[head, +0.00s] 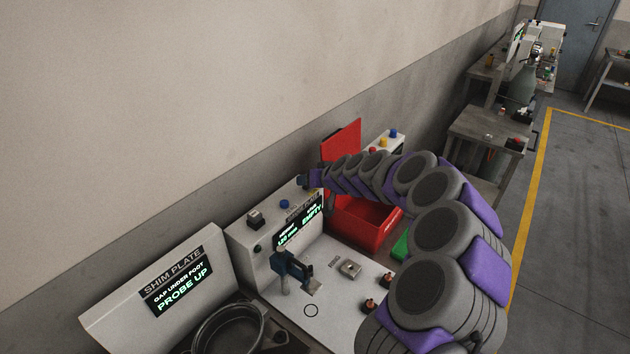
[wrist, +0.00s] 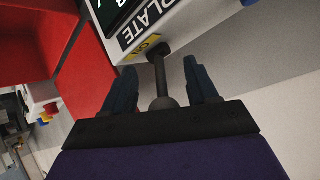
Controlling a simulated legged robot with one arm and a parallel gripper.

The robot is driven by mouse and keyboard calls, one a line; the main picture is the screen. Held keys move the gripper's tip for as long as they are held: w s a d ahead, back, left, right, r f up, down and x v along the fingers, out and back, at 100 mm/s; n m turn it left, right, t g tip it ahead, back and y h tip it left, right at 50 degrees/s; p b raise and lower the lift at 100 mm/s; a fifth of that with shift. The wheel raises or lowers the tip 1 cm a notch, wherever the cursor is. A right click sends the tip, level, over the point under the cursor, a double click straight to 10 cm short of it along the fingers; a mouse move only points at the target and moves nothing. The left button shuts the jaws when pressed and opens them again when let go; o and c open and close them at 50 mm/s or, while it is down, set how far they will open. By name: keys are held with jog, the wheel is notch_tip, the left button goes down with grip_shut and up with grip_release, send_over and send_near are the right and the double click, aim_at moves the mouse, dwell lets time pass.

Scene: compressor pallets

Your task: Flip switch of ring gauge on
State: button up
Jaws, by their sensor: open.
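A white box-shaped station (head: 258,236) has a lit green display reading EMPTY and a dark label that I cannot fully read. In the wrist view its label (wrist: 146,25) ends in PLATE; I see no words naming a ring gauge. A dark lever switch (wrist: 161,85) with a rounded knob sticks out from the station's edge beside a yellow tag (wrist: 150,46). My gripper (wrist: 157,70) is open, with one finger on each side of the lever and gaps showing. In the head view my gripper (head: 305,181) is at the station's top right corner; the lever is hidden there.
A red open bin (head: 365,226) stands right beside the station. A blue clamp-like fixture (head: 290,268) and a metal block (head: 348,269) stand on the white worktop (head: 330,305). A SHIM PLATE panel (head: 160,285) reading PROBE UP is at left. The wall is close behind.

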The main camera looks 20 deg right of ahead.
jog(key=p+v, duration=0.2)
jog(key=v, duration=1.5)
jog(key=shift+p, duration=0.4)
